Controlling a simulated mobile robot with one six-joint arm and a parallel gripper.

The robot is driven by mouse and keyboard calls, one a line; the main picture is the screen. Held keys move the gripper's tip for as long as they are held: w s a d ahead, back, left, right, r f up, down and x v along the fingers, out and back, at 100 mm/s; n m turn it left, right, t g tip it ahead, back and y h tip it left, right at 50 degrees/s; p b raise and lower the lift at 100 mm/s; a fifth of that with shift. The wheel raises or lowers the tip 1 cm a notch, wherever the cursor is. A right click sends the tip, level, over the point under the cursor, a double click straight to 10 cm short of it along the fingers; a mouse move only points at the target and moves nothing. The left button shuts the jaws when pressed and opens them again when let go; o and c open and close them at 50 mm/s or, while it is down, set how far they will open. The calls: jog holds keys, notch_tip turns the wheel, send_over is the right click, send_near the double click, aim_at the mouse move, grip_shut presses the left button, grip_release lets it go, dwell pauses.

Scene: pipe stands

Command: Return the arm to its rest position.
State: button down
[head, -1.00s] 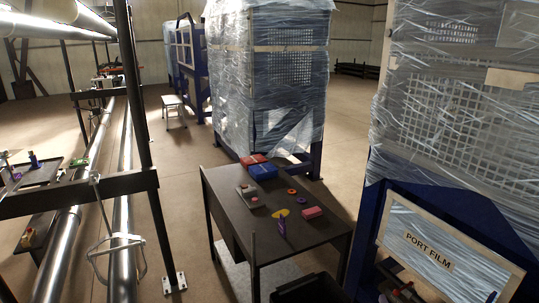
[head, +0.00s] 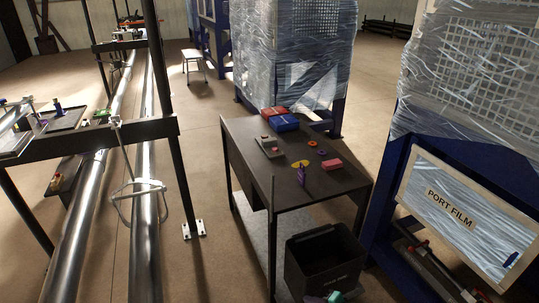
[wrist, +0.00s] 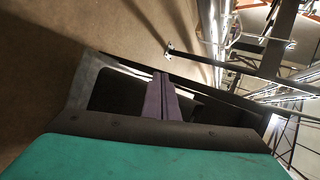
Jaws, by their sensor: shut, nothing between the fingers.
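My gripper (wrist: 162,80) has a teal body and dark purple fingers, which are together and hold nothing. In the wrist view the fingers point away from the camera, in front of a dark box-like shape with a grey edge. In the head view a small teal and purple part, likely my gripper (head: 316,298), shows at the bottom edge, just in front of the black bin (head: 325,262). The rest of the arm is hidden below the picture.
A dark table (head: 240,150) holds red and blue boxes (head: 283,123), a grey device, rings and a purple item (head: 302,176). A blue frame with a PORT FILM panel (head: 455,212) stands right. Long pipes (head: 143,240) run left on a black stand. Floor between is clear.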

jog(key=s+a+f+n+g+h+b, duration=0.1)
jog(key=s+a+f+n+g, duration=0.25)
jog(key=s+f, duration=0.3)
jog(key=s+a+f+n+g+b, duration=0.2)
jog(key=s+f+g, duration=0.3)
jog(key=s, duration=0.3)
jog(key=s+d+f+n+g+h+b, duration=0.2)
jog(key=s+d+f+n+g+h, duration=0.1)
jog(key=s+d+h, duration=0.4)
jog(key=s+f+g, duration=0.1)
jog(key=s+f, duration=0.1)
jog(key=s, duration=0.1)
jog(key=shift+s+f+b, duration=0.15)
jog(key=shift+f+b, duration=0.1)
jog(key=shift+b, duration=0.1)
jog(key=shift+d+g, duration=0.15)
jog(key=shift+g, duration=0.1)
